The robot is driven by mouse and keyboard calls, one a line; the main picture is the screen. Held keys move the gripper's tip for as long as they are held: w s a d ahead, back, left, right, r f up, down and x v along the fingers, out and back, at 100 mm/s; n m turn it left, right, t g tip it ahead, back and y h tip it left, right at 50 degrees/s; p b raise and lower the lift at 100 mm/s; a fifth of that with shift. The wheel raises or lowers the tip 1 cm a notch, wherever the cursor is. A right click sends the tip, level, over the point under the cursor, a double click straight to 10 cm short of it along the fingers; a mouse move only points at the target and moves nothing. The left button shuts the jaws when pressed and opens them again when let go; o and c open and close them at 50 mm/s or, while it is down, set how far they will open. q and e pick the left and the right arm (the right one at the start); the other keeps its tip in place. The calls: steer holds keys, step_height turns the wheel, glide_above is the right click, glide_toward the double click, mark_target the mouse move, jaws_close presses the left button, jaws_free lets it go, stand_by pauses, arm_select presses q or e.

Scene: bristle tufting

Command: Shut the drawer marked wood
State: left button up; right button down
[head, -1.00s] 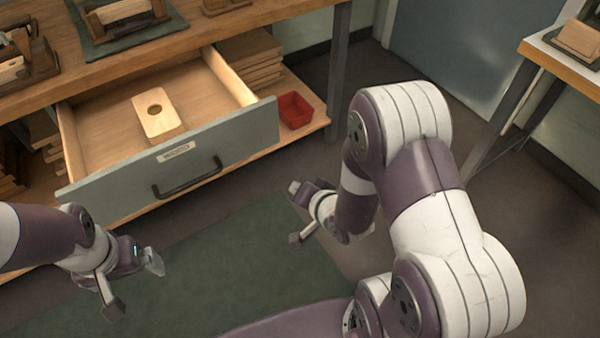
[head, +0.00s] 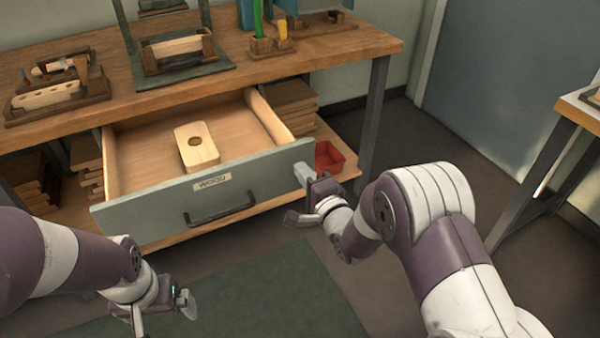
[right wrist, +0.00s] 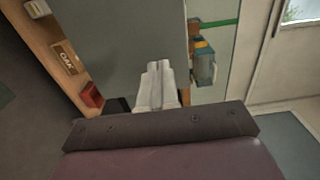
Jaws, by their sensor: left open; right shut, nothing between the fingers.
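The drawer (head: 165,212) under the workbench stands open. Its grey front has a label reading WOOD and a dark bar handle (head: 222,210). A pale wooden block with a hole (head: 197,150) lies inside. My right gripper (head: 302,173) is shut and empty, with its fingertips at the right end of the drawer front; I cannot tell whether they touch it. The shut fingers also show in the right wrist view (right wrist: 155,85). My left gripper (head: 186,303) is open and empty, low in front of the drawer and apart from it.
A red bin (head: 328,157) sits on the lower shelf just right of the drawer, close to my right gripper. Stacked boards (head: 290,95) lie behind it. A bench leg (head: 372,120) stands further right. A green mat (head: 270,295) covers the floor in front.

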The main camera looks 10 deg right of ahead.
arm_select(q)
steer(key=shift+f, duration=0.35)
arm_select(e)
steer(key=shift+x, duration=1.1)
steer(key=shift+w, duration=0.1)
